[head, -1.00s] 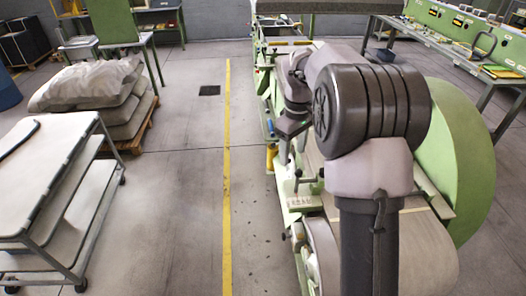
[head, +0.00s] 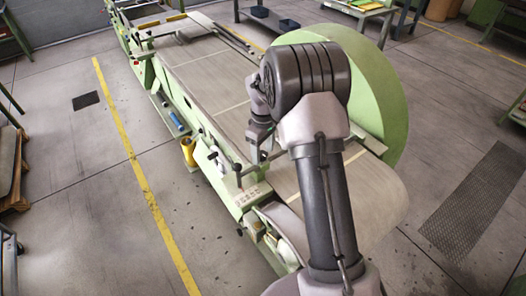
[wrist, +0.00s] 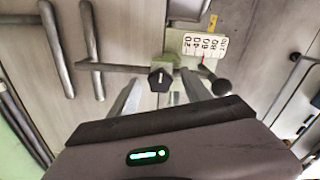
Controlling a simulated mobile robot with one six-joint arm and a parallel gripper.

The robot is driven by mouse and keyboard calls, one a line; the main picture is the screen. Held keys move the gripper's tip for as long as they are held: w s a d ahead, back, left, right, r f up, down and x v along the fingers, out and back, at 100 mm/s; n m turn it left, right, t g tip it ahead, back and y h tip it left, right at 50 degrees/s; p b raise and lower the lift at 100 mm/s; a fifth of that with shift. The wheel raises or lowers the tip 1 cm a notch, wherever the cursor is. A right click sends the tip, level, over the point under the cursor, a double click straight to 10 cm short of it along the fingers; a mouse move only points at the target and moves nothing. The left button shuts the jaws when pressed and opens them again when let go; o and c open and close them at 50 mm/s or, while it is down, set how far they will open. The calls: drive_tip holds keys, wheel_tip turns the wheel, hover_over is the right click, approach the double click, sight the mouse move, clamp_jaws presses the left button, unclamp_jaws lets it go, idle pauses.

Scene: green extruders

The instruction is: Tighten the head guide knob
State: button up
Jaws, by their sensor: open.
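The knob (wrist: 161,77) is black with a white pointer line and sits on a pale green mount in the wrist view. My gripper (wrist: 162,88) is open. Its two grey fingers stand apart, one to each side of the knob, and nothing is between them except the knob in line of sight. I cannot tell whether they touch it or how far away it is. In the head view my gripper (head: 262,148) is over the near part of the green machine (head: 222,178), its fingers too small to read. The knob cannot be made out there.
A white scale plate (wrist: 205,46) with numbers and a red pointer is right of the knob. Grey rods (wrist: 92,45) stand at its left. A large green drum (head: 385,95) is right of my arm. A yellow floor line (head: 135,165) crosses clear floor at left.

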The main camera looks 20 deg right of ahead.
drive_tip(key=shift+w, duration=0.15)
clamp_jaws()
drive_tip(key=m, duration=0.4)
drive_tip(key=shift+m, duration=0.3)
drive_tip(key=m+b, duration=0.1)
drive_tip(key=m, duration=0.3)
drive_tip(key=shift+m, duration=0.3)
drive_tip(key=m+b, duration=0.1)
drive_tip(key=m, duration=0.3)
drive_tip(key=shift+a+m, duration=0.1)
drive_tip(key=shift+m, duration=0.2)
drive_tip(key=shift+m+b, duration=0.65)
drive_tip(key=shift+m, duration=1.45)
drive_tip(key=shift+r, duration=0.1)
